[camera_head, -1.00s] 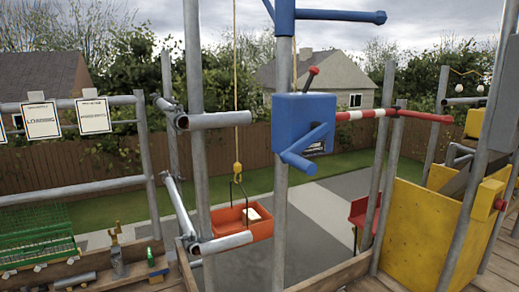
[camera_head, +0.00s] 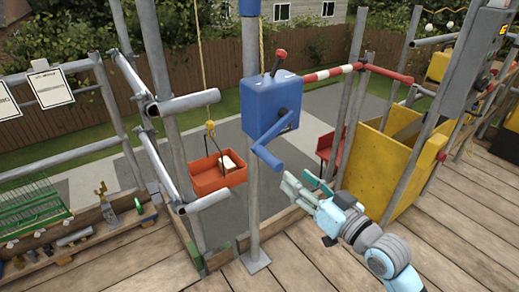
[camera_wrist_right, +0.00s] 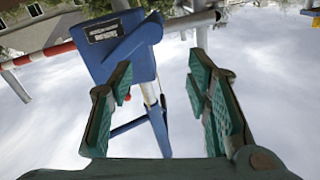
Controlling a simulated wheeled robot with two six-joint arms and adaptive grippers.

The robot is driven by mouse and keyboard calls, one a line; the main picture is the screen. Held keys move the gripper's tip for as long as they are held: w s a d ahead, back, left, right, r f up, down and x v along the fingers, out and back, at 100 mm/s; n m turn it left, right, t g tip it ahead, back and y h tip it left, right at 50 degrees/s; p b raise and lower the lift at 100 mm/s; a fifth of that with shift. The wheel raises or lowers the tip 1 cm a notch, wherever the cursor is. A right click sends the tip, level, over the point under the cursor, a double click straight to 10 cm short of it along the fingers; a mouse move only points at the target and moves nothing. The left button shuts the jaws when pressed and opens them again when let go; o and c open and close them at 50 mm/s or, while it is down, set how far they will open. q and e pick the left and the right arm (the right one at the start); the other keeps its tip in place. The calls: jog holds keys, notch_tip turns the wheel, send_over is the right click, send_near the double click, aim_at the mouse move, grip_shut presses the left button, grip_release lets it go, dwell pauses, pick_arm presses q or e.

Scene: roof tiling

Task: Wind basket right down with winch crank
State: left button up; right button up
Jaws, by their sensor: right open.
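The blue winch box (camera_head: 258,106) is fixed to a grey upright pole, with a red-tipped lever on top. Its blue crank (camera_head: 268,150) points down and left at the front. An orange basket (camera_head: 217,178) with a pale block inside hangs from a yellow rope and hook, left of the pole. My right gripper (camera_head: 300,183) is open and empty, below and right of the crank, apart from it. In the right wrist view the winch box (camera_wrist_right: 128,52) shows beyond the open fingers (camera_wrist_right: 160,75). My left gripper is not in view.
A red-and-white bar (camera_head: 335,71) runs right of the winch. A red container (camera_head: 326,150), partly hidden by posts, is behind it. A yellow panelled bin (camera_head: 378,160) stands at right. Grey scaffold tubes (camera_head: 185,103) flank the basket. Plank floor (camera_head: 300,262) is clear in front.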

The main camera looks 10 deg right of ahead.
aim_at(269, 156)
jog(key=b+x, duration=0.1)
jog(key=x, duration=0.5)
jog(key=b+x, duration=0.1)
jog(key=x, duration=0.5)
jog(key=shift+w+a+f, duration=0.1)
jog(key=shift+w+f, duration=0.1)
jog(key=shift+w, duration=0.1)
jog(key=shift+d+f, duration=0.1)
jog(key=shift+d, duration=0.1)
jog(key=c, duration=0.9)
jog(key=shift+w+d+f, duration=0.1)
jog(key=shift+d, duration=0.05)
grip_shut()
